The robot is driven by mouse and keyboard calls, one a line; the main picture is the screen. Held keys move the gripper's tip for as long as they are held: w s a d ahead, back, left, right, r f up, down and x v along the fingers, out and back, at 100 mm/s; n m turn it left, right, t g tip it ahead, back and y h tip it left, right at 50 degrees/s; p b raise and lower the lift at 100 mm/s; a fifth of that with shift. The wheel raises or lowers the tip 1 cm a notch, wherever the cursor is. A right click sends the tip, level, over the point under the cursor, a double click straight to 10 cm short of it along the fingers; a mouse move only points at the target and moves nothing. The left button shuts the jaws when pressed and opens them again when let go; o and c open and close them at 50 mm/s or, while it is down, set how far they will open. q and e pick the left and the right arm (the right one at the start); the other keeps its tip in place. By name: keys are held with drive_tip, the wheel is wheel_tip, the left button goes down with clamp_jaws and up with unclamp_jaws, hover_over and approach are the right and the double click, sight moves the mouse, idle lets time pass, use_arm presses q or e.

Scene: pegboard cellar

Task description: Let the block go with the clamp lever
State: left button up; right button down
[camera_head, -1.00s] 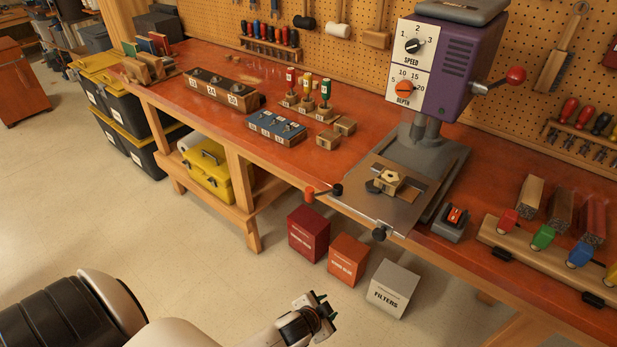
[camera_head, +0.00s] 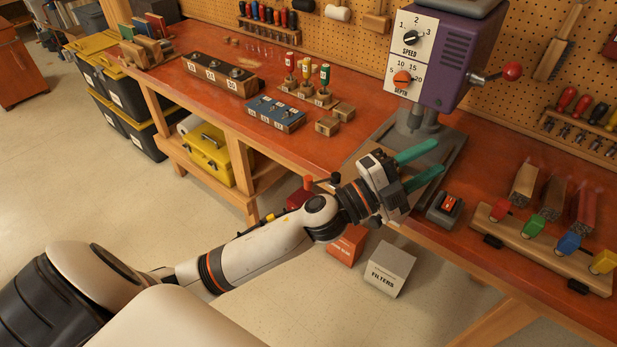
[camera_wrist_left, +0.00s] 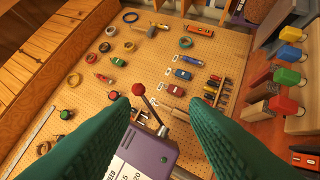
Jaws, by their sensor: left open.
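My left gripper (camera_head: 436,158) is open and empty, its green fingers spread over the drill press table. In the left wrist view, both fingers (camera_wrist_left: 158,104) show apart with nothing between them. A lever with a red knob (camera_head: 308,182) and a black knob (camera_head: 335,179) sits at the front left corner of the drill press table. My wrist is close to its right. My right gripper is not in view.
The purple drill press (camera_head: 451,62) stands behind my gripper; its red-knobbed handle (camera_head: 511,71) sticks out right. Wooden blocks (camera_head: 327,125) are at left. A filters box (camera_head: 389,269) stands below.

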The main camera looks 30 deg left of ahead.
use_arm(q)
drive_tip(key=s+d+m+g+h, duration=0.2)
drive_tip(key=d+m+g+h, duration=0.35)
drive_tip(key=m+g, duration=0.55)
drive_tip(key=m+g+y, duration=0.7)
drive_tip(key=m+y, duration=0.2)
drive_tip(key=y, duration=0.9)
hover_over(308, 175)
wheel_tip(308, 175, down, 6)
drive_tip(key=f, duration=0.1)
wheel_tip(308, 175, down, 10)
drive_tip(key=p, duration=0.4)
drive_tip(key=shift+w, duration=0.1)
drive_tip(key=shift+f, duration=0.7)
clamp_jaws()
